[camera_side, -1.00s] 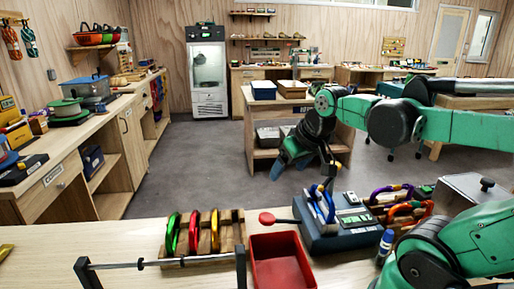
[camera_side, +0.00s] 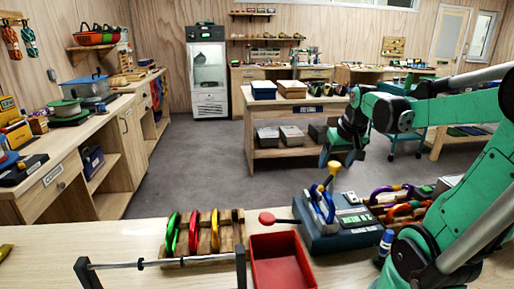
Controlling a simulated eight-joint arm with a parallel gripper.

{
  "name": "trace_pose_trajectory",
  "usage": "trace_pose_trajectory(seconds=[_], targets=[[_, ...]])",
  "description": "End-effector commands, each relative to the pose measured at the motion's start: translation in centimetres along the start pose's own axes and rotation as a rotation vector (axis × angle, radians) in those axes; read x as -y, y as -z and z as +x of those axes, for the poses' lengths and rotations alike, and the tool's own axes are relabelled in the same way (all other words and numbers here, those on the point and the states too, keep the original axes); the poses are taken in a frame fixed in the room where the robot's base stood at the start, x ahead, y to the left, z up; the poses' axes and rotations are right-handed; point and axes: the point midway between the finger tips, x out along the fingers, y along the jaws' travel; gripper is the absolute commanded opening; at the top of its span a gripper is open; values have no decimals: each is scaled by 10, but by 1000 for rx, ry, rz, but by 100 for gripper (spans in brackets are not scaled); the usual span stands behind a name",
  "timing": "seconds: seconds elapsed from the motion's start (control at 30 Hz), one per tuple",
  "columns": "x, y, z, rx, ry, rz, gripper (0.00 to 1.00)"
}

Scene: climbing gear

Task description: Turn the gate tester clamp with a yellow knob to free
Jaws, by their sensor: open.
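The gate tester (camera_side: 345,232) is a blue-grey box on the bench with blue upright parts and a green display on top. Its clamp has a yellow knob (camera_side: 334,168) standing up on a thin stem at the back of the box. A red ball-ended lever (camera_side: 267,218) sticks out from its left side. My gripper (camera_side: 340,158) is open just above and around the level of the yellow knob, pointing down. Whether its fingers touch the knob cannot be told from this view.
A wooden rack (camera_side: 208,240) with several coloured carabiners is to the left, behind a metal bar on posts (camera_side: 160,263). Bench at far left front is clear.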

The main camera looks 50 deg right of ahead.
Motion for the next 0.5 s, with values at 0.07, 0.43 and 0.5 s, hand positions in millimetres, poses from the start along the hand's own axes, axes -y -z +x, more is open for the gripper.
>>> trace_pose_trajectory(seconds=[0.07,0.43,0.5], targets=[[0,0,2,0,0,0,73],[0,0,2,0,0,0,36],[0,0,2,0,0,0,16]])
